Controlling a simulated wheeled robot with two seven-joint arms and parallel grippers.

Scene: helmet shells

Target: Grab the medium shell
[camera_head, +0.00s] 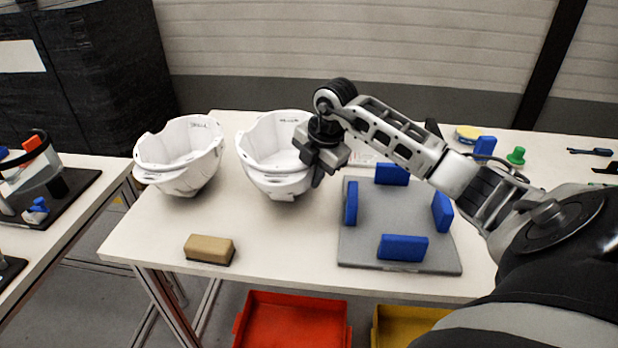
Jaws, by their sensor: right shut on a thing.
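Two white helmet shells rest open side up on the white table. The left shell (180,152) stands apart, with dark marking on its inner wall that is too small to read. The second shell (268,150), also marked inside, stands just right of it. I cannot read which one is the medium shell. My right gripper (318,170) reaches in from the right and is shut on the right rim of the second shell. The gripper hides part of that rim, and the fingertips are partly hidden. My left gripper is not in view.
A grey plate (393,228) with several blue blocks lies right of the held shell. A tan brush-like block (209,249) lies near the table's front edge. A green piece (516,156) stands at the right. Red (292,322) and yellow (400,322) bins are below the table.

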